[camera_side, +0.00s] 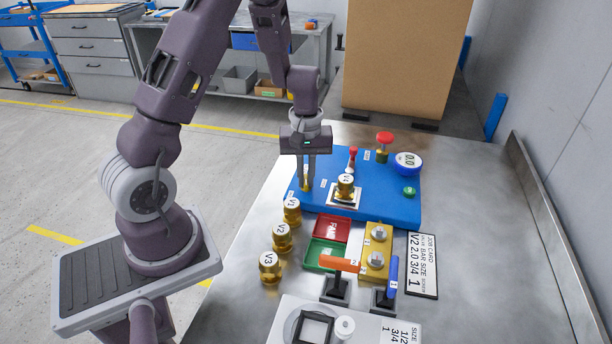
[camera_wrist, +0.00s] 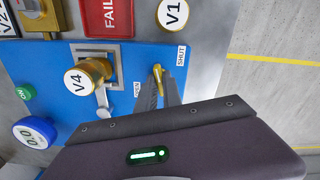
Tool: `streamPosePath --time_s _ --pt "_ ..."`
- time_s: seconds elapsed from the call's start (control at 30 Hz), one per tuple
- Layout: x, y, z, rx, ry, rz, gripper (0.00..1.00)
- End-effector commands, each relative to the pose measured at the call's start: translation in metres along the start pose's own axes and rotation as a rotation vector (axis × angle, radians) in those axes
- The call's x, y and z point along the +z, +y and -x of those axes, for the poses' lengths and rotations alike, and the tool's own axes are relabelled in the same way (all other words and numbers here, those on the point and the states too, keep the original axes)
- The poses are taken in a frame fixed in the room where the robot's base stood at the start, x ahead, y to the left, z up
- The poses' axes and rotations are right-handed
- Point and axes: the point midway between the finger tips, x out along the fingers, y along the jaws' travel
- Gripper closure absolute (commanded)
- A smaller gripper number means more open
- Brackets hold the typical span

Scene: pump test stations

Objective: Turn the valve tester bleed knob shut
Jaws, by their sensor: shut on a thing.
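The blue valve tester (camera_side: 395,207) lies flat on the metal bench. My gripper (camera_side: 306,184) points down over its left side, fingers shut on the small brass bleed knob (camera_side: 305,186). In the wrist view the fingers (camera_wrist: 162,90) close around the brass bleed knob (camera_wrist: 157,74); part of it is hidden between them. An OPEN label (camera_wrist: 137,88) and a SHUT label (camera_wrist: 181,54) flank the knob. I cannot tell exactly which way it is turned. Brass valve V4 (camera_side: 345,187) sits in the tester's square seat, and the gauge (camera_side: 408,163) reads 0.0.
A red-tipped lever (camera_side: 352,158) and a red-topped knob (camera_side: 384,138) stand up from the tester. Valves V1 (camera_side: 292,211), V2 (camera_side: 282,238) and V3 (camera_side: 270,267) stand left of the red FAIL tray (camera_side: 333,228). The bench's right side is clear.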

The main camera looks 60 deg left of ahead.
Motion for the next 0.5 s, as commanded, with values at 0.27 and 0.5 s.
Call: streamPosePath --time_s 0.27,0.5 --pt "0.0000 0.0007 0.0006 0.002 0.000 -0.177 1.00" --pt "0.0002 0.0005 0.0006 0.001 0.000 -0.265 1.00"
